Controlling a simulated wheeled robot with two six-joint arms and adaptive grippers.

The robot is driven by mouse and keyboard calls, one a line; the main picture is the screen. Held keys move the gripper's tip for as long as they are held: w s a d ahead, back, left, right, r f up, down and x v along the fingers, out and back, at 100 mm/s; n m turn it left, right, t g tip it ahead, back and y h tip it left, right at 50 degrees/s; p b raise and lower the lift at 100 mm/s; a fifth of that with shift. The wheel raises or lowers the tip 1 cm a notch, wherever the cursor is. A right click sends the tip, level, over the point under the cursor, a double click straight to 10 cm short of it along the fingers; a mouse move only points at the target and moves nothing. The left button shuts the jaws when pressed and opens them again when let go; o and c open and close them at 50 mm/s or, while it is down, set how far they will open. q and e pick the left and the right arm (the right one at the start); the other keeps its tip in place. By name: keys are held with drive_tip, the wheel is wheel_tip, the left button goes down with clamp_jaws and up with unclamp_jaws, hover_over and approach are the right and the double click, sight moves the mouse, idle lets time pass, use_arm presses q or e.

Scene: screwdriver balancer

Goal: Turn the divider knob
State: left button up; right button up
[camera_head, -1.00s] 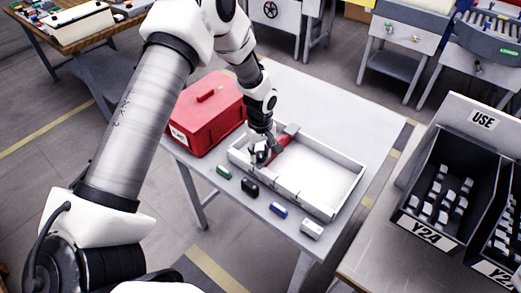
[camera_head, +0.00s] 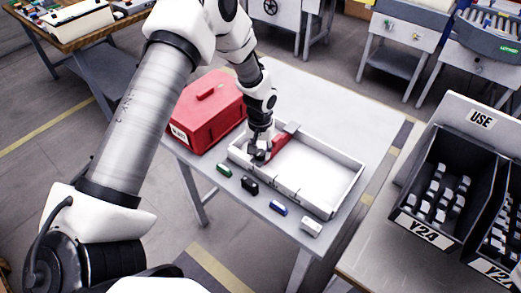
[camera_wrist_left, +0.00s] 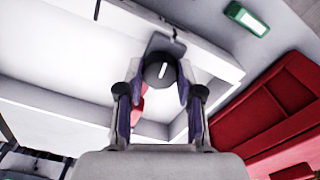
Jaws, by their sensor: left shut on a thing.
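A white tray (camera_head: 345,193) lies on the table, with a red divider (camera_head: 281,144) in its left part. In the left wrist view, a dark round knob (camera_wrist_left: 160,72) with a white line on its face sits at the tray wall. My left gripper (camera_head: 259,153) is over the tray's left front corner. In the left wrist view its two fingers (camera_wrist_left: 160,88) are on either side of the knob and shut on it. In the head view the gripper hides the knob. A bit of the red divider shows between the fingers. My right gripper is not in view.
A red box (camera_head: 207,112) stands just left of the tray. Green (camera_head: 224,170), black (camera_head: 250,186), blue (camera_head: 278,208) and white (camera_head: 311,228) blocks lie along the front of the tray. Dark bins (camera_head: 440,190) stand at the right. The table behind the tray is clear.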

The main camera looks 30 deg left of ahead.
sight(259, 152)
use_arm(q)
drive_tip(key=shift+s+f, duration=0.2)
drive_tip(key=o, duration=0.9)
drive_tip(key=shift+o, duration=1.3)
drive_tip(key=shift+w+a, duration=0.1)
drive_tip(key=shift+r, duration=0.1)
drive_tip(key=shift+r, duration=0.25)
wheel_tip(259, 152, up, 11)
drive_tip(key=shift+r, duration=0.2)
